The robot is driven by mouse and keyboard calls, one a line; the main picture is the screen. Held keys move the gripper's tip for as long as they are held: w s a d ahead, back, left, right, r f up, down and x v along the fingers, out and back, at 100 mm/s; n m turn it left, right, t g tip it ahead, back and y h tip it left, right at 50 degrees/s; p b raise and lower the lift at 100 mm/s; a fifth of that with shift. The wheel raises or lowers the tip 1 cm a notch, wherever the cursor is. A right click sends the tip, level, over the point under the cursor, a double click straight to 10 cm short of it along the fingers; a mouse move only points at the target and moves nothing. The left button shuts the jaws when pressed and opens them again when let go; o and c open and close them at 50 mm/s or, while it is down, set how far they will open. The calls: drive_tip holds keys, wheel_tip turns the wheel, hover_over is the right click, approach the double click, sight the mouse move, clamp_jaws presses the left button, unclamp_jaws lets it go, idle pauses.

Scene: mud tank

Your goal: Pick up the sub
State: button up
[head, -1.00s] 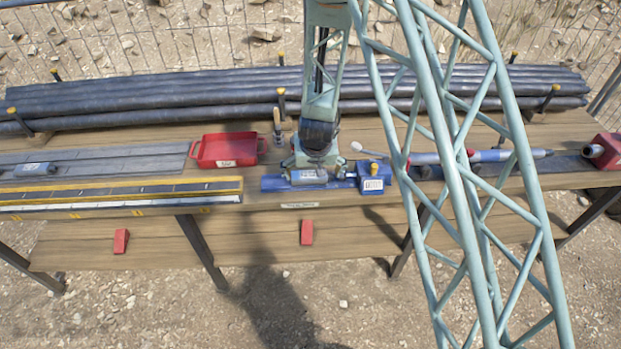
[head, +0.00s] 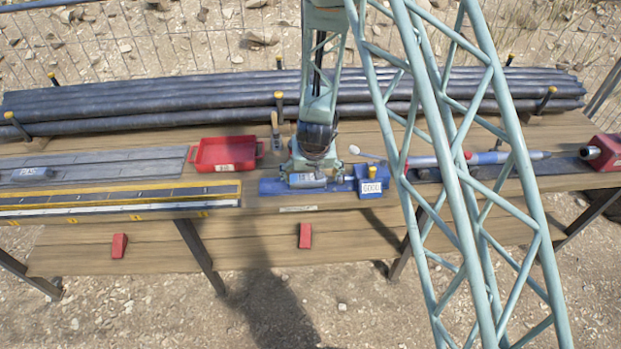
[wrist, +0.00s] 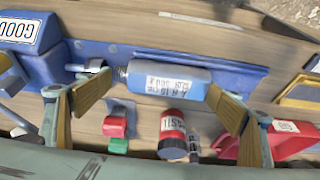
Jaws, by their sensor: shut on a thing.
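The sub (wrist: 168,76) is a short grey-blue cylinder with a white label and a narrower threaded end. In the wrist view it lies sideways over the blue tray (wrist: 228,76), between the two tan finger pads of my gripper (wrist: 159,86). My gripper is shut on it lengthwise, one finger toward each end. In the head view the sub (head: 306,181) shows low at the blue tray (head: 272,188), under my gripper (head: 312,168). I cannot tell whether it still touches the tray.
A blue block with a white label (head: 371,186) stands just right of the sub. A red tray (head: 226,166) lies to the left. Dark pipes (head: 180,108) fill the bench's back. Red and green items (wrist: 117,126) show below the sub.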

sight(312, 178)
drive_tip(key=shift+r+p, duration=0.65)
drive_tip(key=shift+r, duration=0.95)
drive_tip(key=shift+s+r, duration=0.1)
drive_tip(key=shift+s+d+b, duration=0.2)
drive_tip(key=shift+s+b, duration=0.15)
drive_tip(key=shift+s, duration=0.4)
drive_tip(key=s+d+r+b, duration=0.1)
drive_tip(key=s+d+b, duration=0.1)
drive_tip(key=s, duration=1.2)
drive_tip(key=shift+d+r, duration=0.2)
drive_tip(key=shift+d, duration=0.25)
drive_tip(key=shift+w, duration=0.1)
drive_tip(key=w+d+r, duration=0.4)
drive_tip(key=d, duration=0.4)
drive_tip(key=w+d+r+b, duration=0.1)
drive_tip(key=w+d+r, duration=0.3)
drive_tip(key=d, duration=0.5)
drive_tip(key=w+d+r+m+b, duration=0.1)
drive_tip(key=w+d+r, duration=0.3)
drive_tip(key=d, duration=0.4)
drive_tip(key=shift+w+d, duration=0.15)
drive_tip(key=shift+d, duration=0.15)
drive_tip(key=shift+a, duration=0.1)
